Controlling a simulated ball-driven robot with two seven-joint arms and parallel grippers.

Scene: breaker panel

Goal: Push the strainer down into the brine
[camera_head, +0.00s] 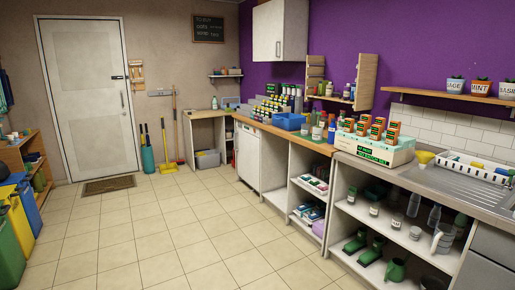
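I cannot make out a strainer or a container of brine in the head view. The objects on the counter are small, and several are partly hidden behind each other. A small yellow bowl-like item (425,157) stands on the counter between the crate and the sink; I cannot tell what it is. A blue bin (289,121) sits farther back on the counter; its contents cannot be made out. Neither of my grippers is in view.
A pale crate (374,157) with orange-and-green cartons stands on the right-hand counter. A sink (462,182) and white dish rack (478,168) are at right. Shelves below hold jars and bottles. The tiled floor (190,220) is clear. Colored bins (18,222) stand at left.

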